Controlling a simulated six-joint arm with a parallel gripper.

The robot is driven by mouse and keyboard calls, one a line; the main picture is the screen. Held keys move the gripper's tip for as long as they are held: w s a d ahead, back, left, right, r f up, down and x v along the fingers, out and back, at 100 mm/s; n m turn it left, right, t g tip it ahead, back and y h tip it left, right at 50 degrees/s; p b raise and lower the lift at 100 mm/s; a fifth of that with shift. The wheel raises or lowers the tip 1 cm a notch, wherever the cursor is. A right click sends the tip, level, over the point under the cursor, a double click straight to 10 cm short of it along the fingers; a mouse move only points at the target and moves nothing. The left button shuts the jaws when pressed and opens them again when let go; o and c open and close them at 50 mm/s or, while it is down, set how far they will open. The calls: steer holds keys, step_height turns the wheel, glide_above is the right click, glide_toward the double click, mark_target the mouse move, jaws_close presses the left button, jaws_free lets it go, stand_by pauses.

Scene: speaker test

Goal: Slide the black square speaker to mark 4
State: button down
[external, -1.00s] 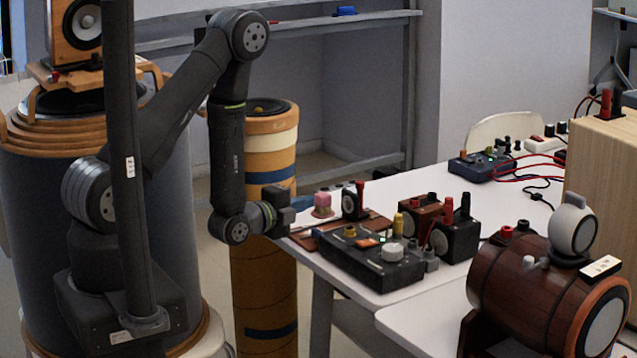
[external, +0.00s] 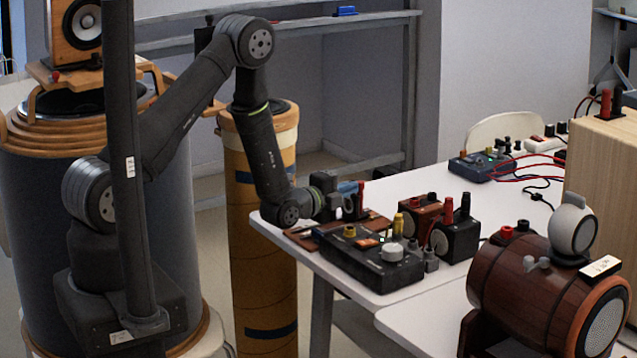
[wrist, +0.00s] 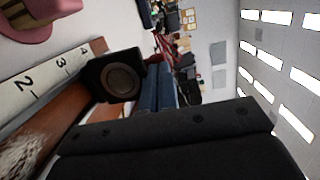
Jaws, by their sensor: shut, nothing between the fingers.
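A small black square speaker (wrist: 122,78) with a round grey cone stands on a brown wooden board beside a white number strip (wrist: 48,75). The wrist view shows 2, 3 and a partly seen 4 on the strip; the speaker is near the 3 and 4 end. In the external view the speaker (external: 351,209) is partly hidden by my gripper (external: 350,187), whose blue fingers are shut and empty. The fingers (wrist: 158,88) show right beside the speaker in the wrist view. I cannot tell whether they touch it.
A black control box (external: 365,262) with knobs stands in front of the board. Brown (external: 420,217) and black (external: 456,241) terminal boxes stand to the right. A pink object (wrist: 40,18) is beside the strip.

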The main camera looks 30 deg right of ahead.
steer(key=shift+d+r, duration=0.25)
steer(key=shift+d, duration=0.85)
steer(key=shift+a, duration=0.1)
steer(key=shift+a+f, duration=0.15)
steer(key=shift+a, duration=0.1)
steer(key=a, duration=0.4)
steer(key=s+a, duration=0.1)
steer(key=a, duration=0.4)
steer(key=s+a, duration=0.1)
steer(key=a, duration=0.4)
steer(key=shift+a, duration=0.1)
steer(key=d, duration=0.4)
steer(key=w+d, duration=0.1)
steer(key=d, duration=0.3)
steer(key=w+d, duration=0.1)
steer(key=d, duration=0.4)
steer(key=shift+f, duration=0.1)
